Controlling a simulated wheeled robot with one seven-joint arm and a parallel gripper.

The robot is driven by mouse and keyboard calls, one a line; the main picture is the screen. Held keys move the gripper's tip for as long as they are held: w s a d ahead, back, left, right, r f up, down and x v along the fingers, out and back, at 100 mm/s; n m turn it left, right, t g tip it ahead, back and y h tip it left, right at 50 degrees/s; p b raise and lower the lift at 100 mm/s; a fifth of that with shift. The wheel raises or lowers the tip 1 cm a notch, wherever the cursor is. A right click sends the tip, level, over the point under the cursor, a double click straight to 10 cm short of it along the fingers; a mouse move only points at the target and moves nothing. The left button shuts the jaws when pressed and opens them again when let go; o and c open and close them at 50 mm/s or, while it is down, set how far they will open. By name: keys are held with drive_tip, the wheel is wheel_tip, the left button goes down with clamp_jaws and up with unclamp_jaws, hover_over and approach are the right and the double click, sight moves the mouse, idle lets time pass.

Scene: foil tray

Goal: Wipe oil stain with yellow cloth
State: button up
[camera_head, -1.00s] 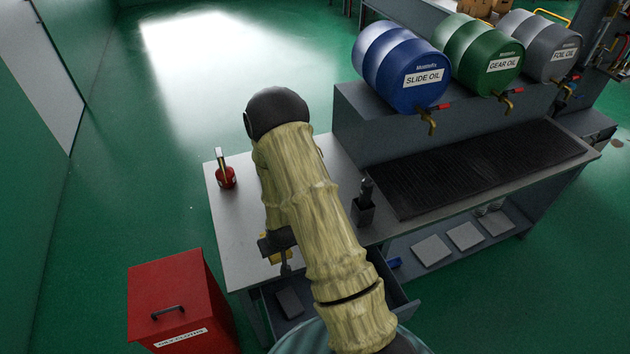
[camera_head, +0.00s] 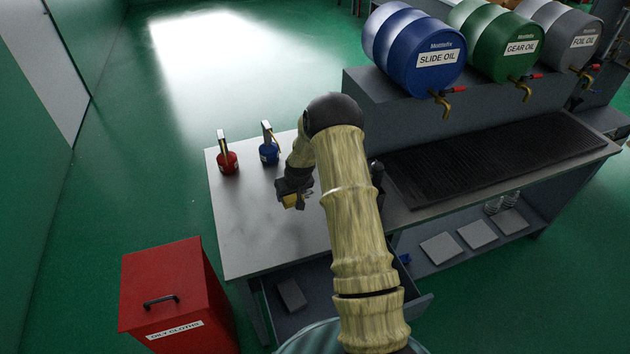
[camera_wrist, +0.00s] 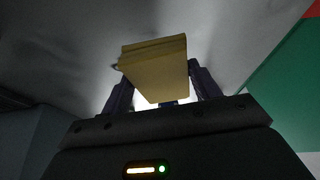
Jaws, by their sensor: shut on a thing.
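My gripper (camera_head: 293,203) is over the grey workbench (camera_head: 245,235), left of my arm. It is shut on a folded yellow cloth (camera_head: 291,200). In the wrist view the cloth (camera_wrist: 155,68) sits between the two dark fingers, with the pale bench top beyond it. I cannot tell whether the cloth touches the bench. I cannot make out an oil stain on the bench top. My arm hides part of the bench.
A red oil can (camera_head: 227,160) and a blue oil can (camera_head: 268,151) stand at the bench's back left. A red oily-cloths bin (camera_head: 165,285) is at the front left. A blue drum (camera_head: 415,50) lies on the raised shelf. An open drawer (camera_head: 300,290) is below the bench.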

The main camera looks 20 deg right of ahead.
drive_tip(key=w+d+b, duration=0.5)
drive_tip(key=w+d, duration=0.1)
drive_tip(key=d, duration=0.5)
drive_tip(key=shift+d+r, duration=0.15)
drive_tip(key=shift+r, duration=0.2)
